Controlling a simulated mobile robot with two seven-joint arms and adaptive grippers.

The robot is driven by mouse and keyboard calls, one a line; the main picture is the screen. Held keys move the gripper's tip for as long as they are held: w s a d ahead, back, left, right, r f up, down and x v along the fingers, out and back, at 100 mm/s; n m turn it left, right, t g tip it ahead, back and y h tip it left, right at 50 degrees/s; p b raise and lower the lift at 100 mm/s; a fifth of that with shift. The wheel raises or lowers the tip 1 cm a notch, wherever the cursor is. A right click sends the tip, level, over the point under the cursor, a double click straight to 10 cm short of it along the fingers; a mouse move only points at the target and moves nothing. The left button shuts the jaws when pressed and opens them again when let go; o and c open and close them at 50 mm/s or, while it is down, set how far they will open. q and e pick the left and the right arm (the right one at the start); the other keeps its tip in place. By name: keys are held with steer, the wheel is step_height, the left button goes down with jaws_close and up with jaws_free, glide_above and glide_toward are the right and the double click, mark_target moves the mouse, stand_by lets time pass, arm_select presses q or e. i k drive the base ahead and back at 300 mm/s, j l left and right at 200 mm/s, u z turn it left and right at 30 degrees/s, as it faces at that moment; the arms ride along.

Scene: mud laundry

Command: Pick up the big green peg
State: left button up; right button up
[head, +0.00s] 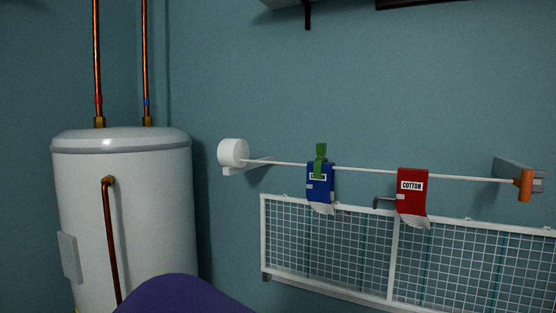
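The big green peg (321,153) is clipped over a thin white line on the wall, right of the middle of the head view. It holds a blue sock (319,188) with a white label and a pale end, and covers part of that label. The peg stands upright, its top above the line. Neither gripper shows in this view.
A red sock (412,198) labelled COTTON hangs on the same line (461,178) to the right. The line runs from a white reel (233,153) to an orange end piece (525,185). A white wire rack (395,255) is below. A white tank (140,220) stands left.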

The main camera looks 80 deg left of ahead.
mark_target(321, 147)
steer(key=k+u, duration=0.1)
steer(key=u, duration=2.15)
